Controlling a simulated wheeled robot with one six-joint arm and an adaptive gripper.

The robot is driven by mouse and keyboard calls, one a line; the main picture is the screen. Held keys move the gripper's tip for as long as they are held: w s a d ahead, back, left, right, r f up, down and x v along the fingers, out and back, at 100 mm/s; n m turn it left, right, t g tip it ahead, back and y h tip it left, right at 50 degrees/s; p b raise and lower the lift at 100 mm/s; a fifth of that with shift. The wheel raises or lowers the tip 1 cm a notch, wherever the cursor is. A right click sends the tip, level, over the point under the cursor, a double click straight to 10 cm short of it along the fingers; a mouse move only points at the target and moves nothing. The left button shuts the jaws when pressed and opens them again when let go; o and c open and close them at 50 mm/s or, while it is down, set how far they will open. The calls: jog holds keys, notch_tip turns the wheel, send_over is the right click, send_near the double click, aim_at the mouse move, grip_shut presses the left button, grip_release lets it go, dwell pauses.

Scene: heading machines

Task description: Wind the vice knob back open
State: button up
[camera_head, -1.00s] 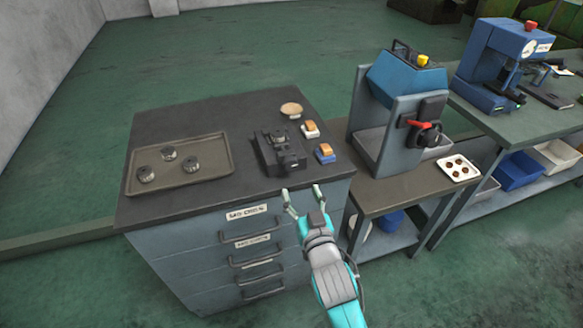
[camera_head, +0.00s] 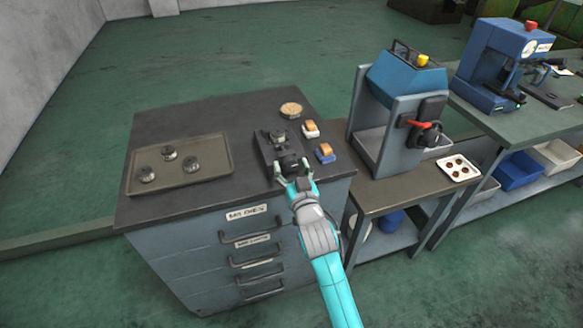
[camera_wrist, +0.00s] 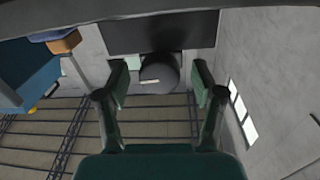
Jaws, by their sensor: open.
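The small dark vice (camera_head: 277,150) stands on the cabinet top near its right front. Its knob (camera_wrist: 160,73) shows in the wrist view as a dark round cap with a small pale mark, below the dark vice body. My gripper (camera_head: 292,174) is at the vice's front end in the head view. In the wrist view my gripper (camera_wrist: 160,82) is open, with one finger on either side of the knob. Gaps show between the knob and both fingers. In the head view the knob is mostly hidden by my gripper.
Two blocks with orange tops (camera_head: 310,129) (camera_head: 325,153) sit close to the right of the vice. A round wooden dish (camera_head: 291,110) is behind it. A tray (camera_head: 222,152) with three dark round parts lies left. A blue machine (camera_head: 404,85) stands on the right bench.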

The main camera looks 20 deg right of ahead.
jog(key=c, duration=1.1)
jog(key=shift+c, duration=0.2)
jog(key=n, duration=0.8)
jog(key=shift+n, duration=0.3)
jog(key=n, duration=0.4)
jog(key=shift+d+n+t+y, duration=0.1)
jog(key=shift+n+t+y, duration=0.2)
jog(key=shift+n+y, duration=0.3)
jog(key=shift+n, duration=1.9)
